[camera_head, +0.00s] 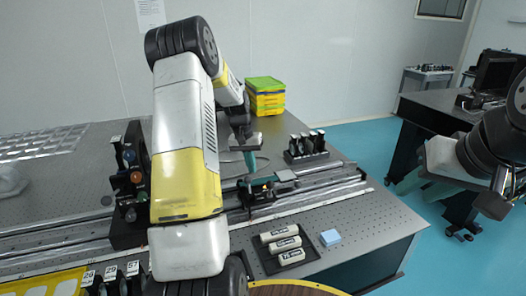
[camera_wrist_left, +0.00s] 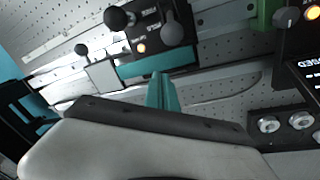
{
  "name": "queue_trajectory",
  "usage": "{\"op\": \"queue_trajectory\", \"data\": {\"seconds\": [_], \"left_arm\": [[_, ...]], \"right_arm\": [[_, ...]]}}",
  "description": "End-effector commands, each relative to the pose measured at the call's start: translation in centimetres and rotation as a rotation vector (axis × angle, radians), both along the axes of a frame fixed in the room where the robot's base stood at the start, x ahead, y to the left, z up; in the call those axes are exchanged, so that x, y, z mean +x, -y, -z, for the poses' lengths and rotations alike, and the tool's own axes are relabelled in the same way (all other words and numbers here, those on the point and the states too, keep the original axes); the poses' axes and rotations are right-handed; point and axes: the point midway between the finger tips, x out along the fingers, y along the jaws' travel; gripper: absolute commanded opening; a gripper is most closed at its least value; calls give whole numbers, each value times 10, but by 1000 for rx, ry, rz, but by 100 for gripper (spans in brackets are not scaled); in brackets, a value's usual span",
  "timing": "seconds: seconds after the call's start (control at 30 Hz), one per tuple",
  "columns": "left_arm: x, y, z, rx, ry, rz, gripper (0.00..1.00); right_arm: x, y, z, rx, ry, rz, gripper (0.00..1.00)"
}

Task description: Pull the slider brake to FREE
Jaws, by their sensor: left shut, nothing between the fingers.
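The slider carriage (camera_head: 258,190) sits on the rail, with a black top, a small orange light and a teal side. In the left wrist view its black control plate (camera_wrist_left: 150,42) carries upside-down labels too small to read, a round black knob (camera_wrist_left: 118,18) and a dark lever (camera_wrist_left: 172,30). I cannot tell which is the brake or its setting. My left gripper (camera_head: 250,161) is shut and empty just above the carriage; its teal fingers (camera_wrist_left: 162,92) point at the carriage side, contact unclear. My right gripper (camera_head: 422,186) appears open and empty, beyond the table's right edge.
A black tray (camera_head: 270,268) of labelled cylinders and a blue block (camera_head: 330,238) lie in front of the rail. A black rack (camera_head: 306,150) stands behind it, near yellow-green bins (camera_head: 265,97). A knobbed post unit (camera_head: 128,190) stands left, partly behind my arm.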

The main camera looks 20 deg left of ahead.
Motion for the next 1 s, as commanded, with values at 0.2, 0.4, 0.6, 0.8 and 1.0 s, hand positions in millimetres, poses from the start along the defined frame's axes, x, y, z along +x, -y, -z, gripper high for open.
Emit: {"op": "queue_trajectory", "data": {"seconds": [0.2, 0.4, 0.6, 0.8, 1.0], "left_arm": [[-24, 3, 3, 0, 1, -1, 0], [-37, 3, 1, 0, 1, -1, 0], [-38, 3, 0, 0, 1, -1, 0], [-38, 4, 0, 1, 2, 0, 0], [-40, 6, -2, 24, 31, 2, 0]], "right_arm": [[0, 0, 0, 0, 0, 0, 36], [0, 0, 0, 0, 0, 0, 36], [0, 0, 0, 0, 0, 0, 36], [0, 0, 0, 0, 0, 0, 36], [0, 0, 0, 0, 0, 0, 36]]}}
